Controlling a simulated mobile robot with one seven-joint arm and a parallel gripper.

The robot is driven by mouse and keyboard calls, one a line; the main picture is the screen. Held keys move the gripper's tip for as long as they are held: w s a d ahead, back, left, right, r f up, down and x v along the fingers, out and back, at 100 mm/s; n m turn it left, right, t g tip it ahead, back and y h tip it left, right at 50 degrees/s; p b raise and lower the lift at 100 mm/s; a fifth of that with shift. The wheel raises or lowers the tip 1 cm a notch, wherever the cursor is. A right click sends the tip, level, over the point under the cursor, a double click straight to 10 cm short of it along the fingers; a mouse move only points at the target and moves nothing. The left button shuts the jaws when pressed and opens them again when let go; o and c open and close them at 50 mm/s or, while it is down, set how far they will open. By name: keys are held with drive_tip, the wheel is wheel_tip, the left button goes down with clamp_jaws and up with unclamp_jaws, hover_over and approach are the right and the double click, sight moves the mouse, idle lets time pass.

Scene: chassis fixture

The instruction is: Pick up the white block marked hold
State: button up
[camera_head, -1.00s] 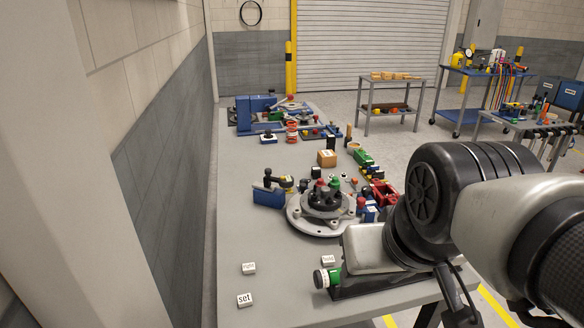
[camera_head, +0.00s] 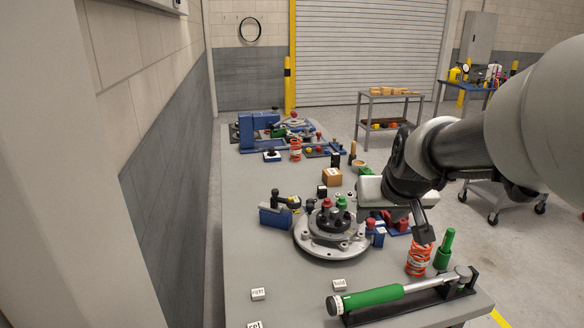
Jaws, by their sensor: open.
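The white block marked hold (camera_head: 339,284) lies flat on the near part of the grey table (camera_head: 245,245), with its label facing up. Two similar white blocks lie left of it: one marked right (camera_head: 258,294), and one marked set (camera_head: 254,324), which is cut off by the bottom edge. My gripper (camera_head: 383,193) is above the table, behind and to the right of the hold block and well apart from it.
A green-handled tool (camera_head: 375,296) on a black stand lies just right of the hold block. An orange spring (camera_head: 419,260) and a green peg (camera_head: 445,247) stand at right. The table's left side is clear.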

drive_tip(key=a+f+n+g+y, duration=0.1)
drive_tip(key=a+f+n+g, duration=0.15)
drive_tip(key=f, duration=0.75)
drive_tip(key=b, duration=0.2)
approach(340, 284)
drive_tip(key=shift+w+d+f+m+g, duration=0.15)
drive_tip(key=shift+w+f+m, duration=0.1)
drive_tip(key=shift+f, duration=0.15)
drive_tip(key=shift+w+f+m+g, duration=0.1)
drive_tip(key=shift+w+f+m, duration=0.1)
drive_tip(key=shift+f, duration=0.2)
drive_tip(key=shift+b+x, duration=0.65)
drive_tip(key=shift+x, duration=2.35)
drive_tip(key=shift+r, duration=0.1)
drive_tip(key=c, duration=1.1)
